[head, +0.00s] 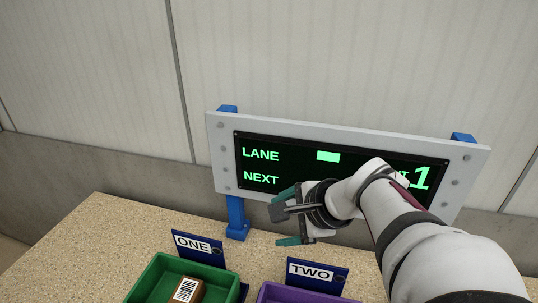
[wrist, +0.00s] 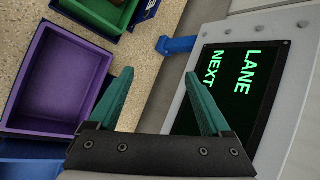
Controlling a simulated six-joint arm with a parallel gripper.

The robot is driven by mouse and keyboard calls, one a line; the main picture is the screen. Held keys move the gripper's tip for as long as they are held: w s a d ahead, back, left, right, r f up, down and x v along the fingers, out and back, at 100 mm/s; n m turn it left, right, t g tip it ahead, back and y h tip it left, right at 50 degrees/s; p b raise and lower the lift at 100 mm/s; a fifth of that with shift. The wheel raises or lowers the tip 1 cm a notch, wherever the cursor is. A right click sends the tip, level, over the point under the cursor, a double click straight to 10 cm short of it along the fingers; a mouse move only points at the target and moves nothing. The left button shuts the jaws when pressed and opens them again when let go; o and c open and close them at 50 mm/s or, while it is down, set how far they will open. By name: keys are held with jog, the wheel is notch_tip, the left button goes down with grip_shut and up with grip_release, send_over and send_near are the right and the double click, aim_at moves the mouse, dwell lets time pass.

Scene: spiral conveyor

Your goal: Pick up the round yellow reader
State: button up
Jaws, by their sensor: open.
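I see no round yellow reader in either view. My gripper (head: 287,216) is open and empty, in the air in front of the display board in the head view. In the wrist view its two green fingers (wrist: 160,95) stand wide apart with nothing between them.
A display board (head: 290,161) on blue posts reads LANE and NEXT; my arm covers part of it. A green bin (head: 157,275) marked ONE holds a brown box (head: 187,291) with a barcode. A purple bin (head: 268,291) marked TWO looks empty in the wrist view. The speckled counter (head: 95,245) is bare at left.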

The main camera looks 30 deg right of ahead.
jog(key=s+d+f+m+g+h, duration=0.1)
jog(key=s+d+f+g, duration=0.15)
jog(key=s+d, duration=0.45)
jog(key=s+d+f+m+g+h, duration=0.1)
jog(key=s+d+f, duration=0.2)
jog(key=s, duration=0.7)
jog(key=s+d+f+m+g+h, duration=0.1)
jog(key=s+d+f+m+g, duration=0.15)
jog(key=s+d, duration=0.45)
jog(key=s+a+f+m+g+y, duration=0.15)
jog(key=s+a, duration=0.25)
jog(key=s, duration=0.6)
jog(key=s+a+f, duration=0.2)
jog(key=s+a, duration=0.1)
jog(key=s, duration=0.6)
jog(key=shift+g, duration=0.25)
jog(key=f, duration=1.5)
jog(key=shift+s+a+f, duration=0.25)
jog(key=shift+s+a, duration=0.05)
jog(key=shift+s, duration=0.1)
grip_shut()
